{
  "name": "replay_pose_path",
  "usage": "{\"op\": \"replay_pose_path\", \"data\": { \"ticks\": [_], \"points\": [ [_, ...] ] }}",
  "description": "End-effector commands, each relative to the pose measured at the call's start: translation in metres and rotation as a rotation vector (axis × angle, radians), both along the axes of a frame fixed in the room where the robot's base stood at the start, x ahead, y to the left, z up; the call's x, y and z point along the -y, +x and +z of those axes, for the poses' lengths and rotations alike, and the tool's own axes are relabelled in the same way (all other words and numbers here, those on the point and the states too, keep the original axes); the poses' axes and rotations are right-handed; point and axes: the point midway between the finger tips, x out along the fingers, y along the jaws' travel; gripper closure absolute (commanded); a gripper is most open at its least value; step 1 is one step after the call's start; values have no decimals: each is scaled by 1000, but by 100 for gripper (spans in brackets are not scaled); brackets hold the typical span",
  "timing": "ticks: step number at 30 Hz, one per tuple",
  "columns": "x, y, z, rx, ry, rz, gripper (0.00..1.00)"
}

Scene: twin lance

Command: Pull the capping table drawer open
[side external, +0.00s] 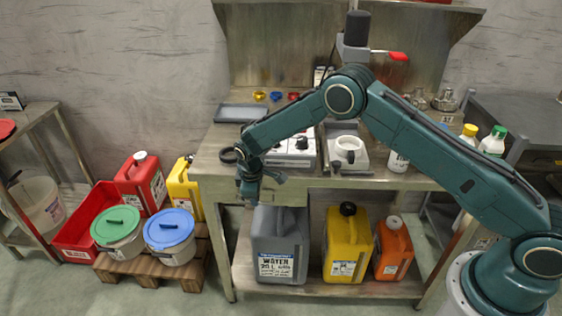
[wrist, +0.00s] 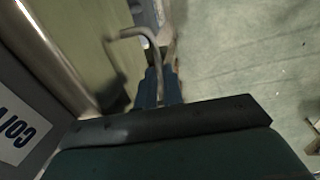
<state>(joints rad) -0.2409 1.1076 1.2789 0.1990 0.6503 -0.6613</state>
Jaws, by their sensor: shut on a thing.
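The capping table (side external: 400,180) is a steel bench in the middle of the side view. Its drawer (side external: 290,194) shows as a pale front just under the worktop, partly hidden by my wrist. I cannot tell how far it stands out. In the wrist view the drawer front (wrist: 90,35) is a greenish panel with a bent metal bar handle (wrist: 133,33). My gripper (wrist: 158,88) is shut on this handle, with dark blue fingers at the bar's near end. In the side view my gripper (side external: 249,194) points down at the table's front left.
Grey (side external: 281,245), yellow (side external: 347,245) and orange (side external: 393,250) canisters stand on the shelf below. Lidded buckets (side external: 118,232) on a pallet and a red crate (side external: 75,248) are to the left. A white dish device (side external: 348,150) sits on the worktop. Floor in front is clear.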

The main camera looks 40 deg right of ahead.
Motion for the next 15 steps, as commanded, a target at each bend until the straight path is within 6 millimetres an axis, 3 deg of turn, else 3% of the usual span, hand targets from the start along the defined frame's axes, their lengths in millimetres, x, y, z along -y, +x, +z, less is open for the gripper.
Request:
{"op": "replay_pose_path", "data": {
  "ticks": [8,15],
  "points": [
    [-8,-8,0,-2,-1,2,100],
    [-33,-33,1,-3,-1,4,100]
  ]
}}
